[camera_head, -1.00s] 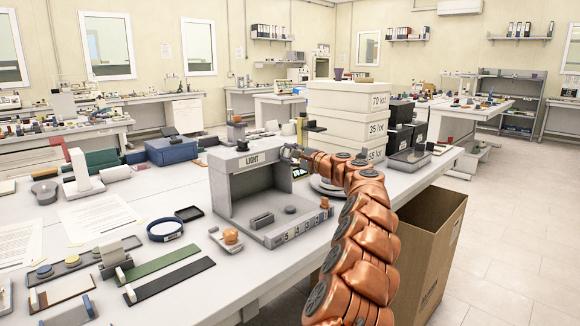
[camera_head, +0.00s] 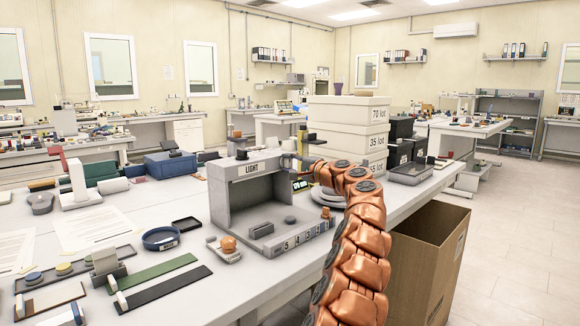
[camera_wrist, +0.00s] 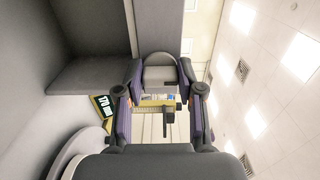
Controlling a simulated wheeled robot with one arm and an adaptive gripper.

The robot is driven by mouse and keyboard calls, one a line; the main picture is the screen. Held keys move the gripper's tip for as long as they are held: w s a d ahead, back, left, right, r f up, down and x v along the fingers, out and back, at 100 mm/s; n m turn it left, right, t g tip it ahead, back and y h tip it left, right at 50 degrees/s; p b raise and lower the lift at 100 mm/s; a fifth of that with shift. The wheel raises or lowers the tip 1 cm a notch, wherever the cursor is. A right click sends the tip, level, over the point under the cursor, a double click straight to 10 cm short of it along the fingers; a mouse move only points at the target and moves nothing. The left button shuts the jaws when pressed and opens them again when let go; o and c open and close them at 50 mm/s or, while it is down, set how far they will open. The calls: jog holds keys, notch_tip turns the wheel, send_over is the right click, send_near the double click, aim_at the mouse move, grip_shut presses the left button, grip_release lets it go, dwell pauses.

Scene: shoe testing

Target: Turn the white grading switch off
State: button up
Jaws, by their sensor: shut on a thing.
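The grey light box (camera_head: 226,196) with a "LIGHT" label stands open-fronted on the white table. My gripper (camera_head: 298,158) is at its upper right corner. In the wrist view, my gripper (camera_wrist: 160,80) has its two dark fingers with purple pads on either side of a pale, rounded piece (camera_wrist: 160,72) at the box's grey edge. I take this piece for the white grading switch. The fingers are shut on it. The head view hides it behind the gripper and box edge. I cannot tell its on or off position.
White lot boxes (camera_head: 336,114) are stacked behind my arm. A small "170 mm" display (camera_wrist: 104,106) sits beside the light box. An open cardboard box (camera_head: 430,230) stands on the floor at right. Strips, a blue ring (camera_head: 161,238) and papers lie on the table to the left.

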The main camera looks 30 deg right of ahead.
jog(key=o, duration=1.1)
jog(key=shift+o, duration=0.2)
jog(key=shift+s+d+r, duration=0.15)
jog(key=shift+s+d, duration=0.05)
jog(key=shift+s, duration=0.5)
jog(key=v, duration=1)
jog(key=shift+s, duration=0.25)
